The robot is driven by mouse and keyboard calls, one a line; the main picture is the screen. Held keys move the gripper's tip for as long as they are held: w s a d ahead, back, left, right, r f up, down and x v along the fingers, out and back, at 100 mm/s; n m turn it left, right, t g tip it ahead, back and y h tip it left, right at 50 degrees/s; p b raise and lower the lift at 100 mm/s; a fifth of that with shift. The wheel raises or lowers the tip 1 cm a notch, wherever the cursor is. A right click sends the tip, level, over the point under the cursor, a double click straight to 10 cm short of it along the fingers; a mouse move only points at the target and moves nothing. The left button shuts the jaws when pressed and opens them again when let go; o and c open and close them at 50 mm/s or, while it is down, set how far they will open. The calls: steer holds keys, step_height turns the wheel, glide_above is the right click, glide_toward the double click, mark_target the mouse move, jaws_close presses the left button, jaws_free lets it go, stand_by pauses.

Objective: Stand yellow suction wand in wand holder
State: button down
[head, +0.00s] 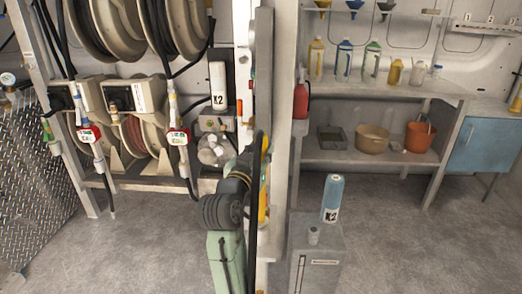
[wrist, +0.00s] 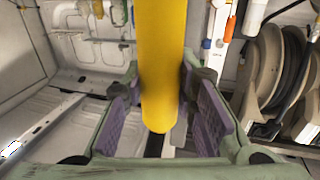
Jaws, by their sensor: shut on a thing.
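The yellow suction wand (wrist: 163,70) runs down the middle of the wrist view, its rounded end low between the purple-padded fingers. My gripper (wrist: 163,105) is shut on the wand, with one finger on each side of it. In the head view a narrow yellow strip of the wand (head: 263,207) shows beside the post, mostly hidden behind my dark and green arm. I cannot make out the wand holder for certain in either view.
Hose reels (head: 138,140) with hanging nozzles stand on the left. A tall post (head: 283,110) rises close beside my arm. Shelves (head: 385,158) stand behind. Floor (head: 400,245) is clear at right.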

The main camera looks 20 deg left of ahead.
steer(key=shift+f, duration=0.35)
steer(key=shift+f+b, duration=0.3)
steer(key=shift+b, duration=0.05)
stand_by(0.5)
steer(key=c, duration=1.2)
jaws_free()
steer(key=s, duration=1.2)
steer(key=shift+d, duration=0.15)
